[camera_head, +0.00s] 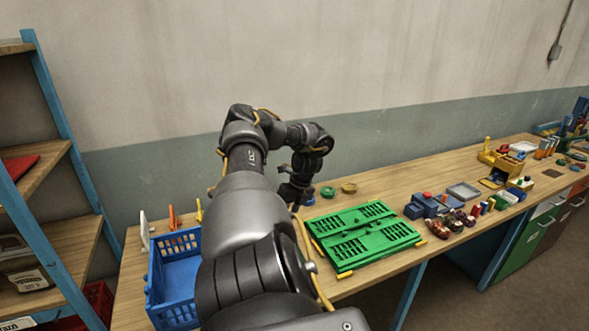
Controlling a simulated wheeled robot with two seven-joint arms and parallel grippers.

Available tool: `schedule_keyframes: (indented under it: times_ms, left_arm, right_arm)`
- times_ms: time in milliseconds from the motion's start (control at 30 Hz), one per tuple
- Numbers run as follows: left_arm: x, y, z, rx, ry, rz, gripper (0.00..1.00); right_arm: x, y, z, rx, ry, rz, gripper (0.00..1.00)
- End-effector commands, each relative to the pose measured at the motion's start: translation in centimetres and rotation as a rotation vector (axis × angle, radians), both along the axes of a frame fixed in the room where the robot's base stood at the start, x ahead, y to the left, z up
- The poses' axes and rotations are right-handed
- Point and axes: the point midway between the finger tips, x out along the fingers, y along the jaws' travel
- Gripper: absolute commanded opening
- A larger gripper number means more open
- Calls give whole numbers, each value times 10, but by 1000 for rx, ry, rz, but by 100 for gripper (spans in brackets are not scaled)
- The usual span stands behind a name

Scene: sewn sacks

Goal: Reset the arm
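One arm of mine, which I take to be the left, rises from the bottom middle, bends at the elbow and hangs down over the table. Its gripper (295,195) points down near the tabletop, just behind the left back corner of a green folded crate (362,235). The fingers are small and dark, so I cannot tell whether they are open or shut. I see nothing held. My other gripper is not in view.
A wooden workbench (405,187) runs along the wall. A blue crate (172,277) stands left of my arm. Blue boxes, small coloured items and a yellow bin (500,160) lie to the right. A shelf (50,235) stands at the left.

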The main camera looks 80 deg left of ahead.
Motion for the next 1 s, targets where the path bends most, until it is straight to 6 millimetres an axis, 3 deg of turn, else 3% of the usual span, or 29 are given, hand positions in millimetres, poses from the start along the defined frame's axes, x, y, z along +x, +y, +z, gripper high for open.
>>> schedule_keyframes:
  times_ms: [767, 867, 1000]
  left_arm:
    - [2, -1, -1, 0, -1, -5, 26]
    - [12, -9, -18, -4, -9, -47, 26]
    - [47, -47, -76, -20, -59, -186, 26]
  right_arm:
    - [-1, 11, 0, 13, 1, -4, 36]
    - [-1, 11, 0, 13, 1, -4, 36]
    - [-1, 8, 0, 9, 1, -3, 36]
